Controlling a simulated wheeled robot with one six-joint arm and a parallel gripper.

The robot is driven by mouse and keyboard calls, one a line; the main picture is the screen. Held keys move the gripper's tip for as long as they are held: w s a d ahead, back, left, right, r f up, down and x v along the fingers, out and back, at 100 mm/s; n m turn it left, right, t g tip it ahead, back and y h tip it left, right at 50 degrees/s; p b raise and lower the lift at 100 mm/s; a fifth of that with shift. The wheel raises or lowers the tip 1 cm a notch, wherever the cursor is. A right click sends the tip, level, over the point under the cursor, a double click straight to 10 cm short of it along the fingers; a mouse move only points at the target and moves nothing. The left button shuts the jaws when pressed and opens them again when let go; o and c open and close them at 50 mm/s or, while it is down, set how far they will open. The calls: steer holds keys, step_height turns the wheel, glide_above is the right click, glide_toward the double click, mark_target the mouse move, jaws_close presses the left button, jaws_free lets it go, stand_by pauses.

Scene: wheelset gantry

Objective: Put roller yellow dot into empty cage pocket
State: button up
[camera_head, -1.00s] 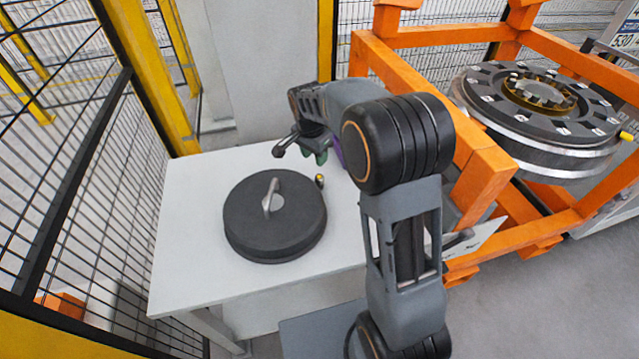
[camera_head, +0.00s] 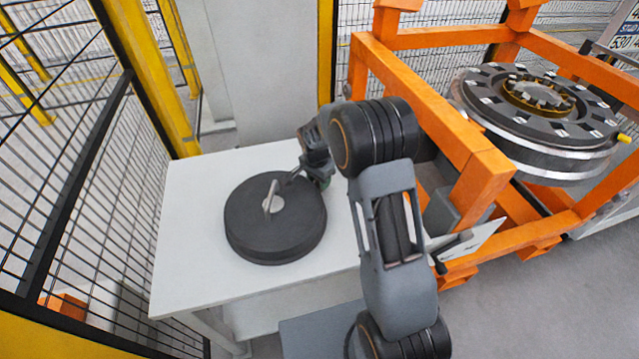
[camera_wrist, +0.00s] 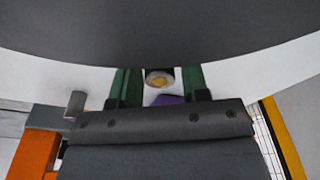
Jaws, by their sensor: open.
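The roller with a yellow dot (camera_wrist: 159,77) shows in the wrist view between my two green fingers, close to the dark round disc. My gripper (camera_wrist: 160,82) is open, with a finger on each side of the roller; I cannot tell whether they touch it. In the head view my gripper (camera_head: 312,176) is low over the table at the disc's right edge and hides the roller. A dark bearing ring (camera_head: 480,88) with several light-coloured slots lies in the orange frame at the right. I cannot tell which pocket is empty.
The dark disc (camera_head: 250,220) with a grey upright handle lies on the white table (camera_head: 185,240). The orange frame (camera_head: 475,150) has thick bars around the ring. Mesh fencing stands at the left. A yellow-ended part (camera_head: 624,137) sticks out from the ring's right side.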

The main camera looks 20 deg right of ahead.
jaws_close()
stand_by(0.4)
steer(key=shift+r, duration=0.6)
steer(key=s+a+r+b, duration=0.1)
steer(key=s+a+r, duration=0.1)
steer(key=s+r, duration=0.9)
steer(key=s, duration=0.2)
steer(key=shift+s+a+r+b, duration=0.35)
steer(key=shift+a+b, duration=0.05)
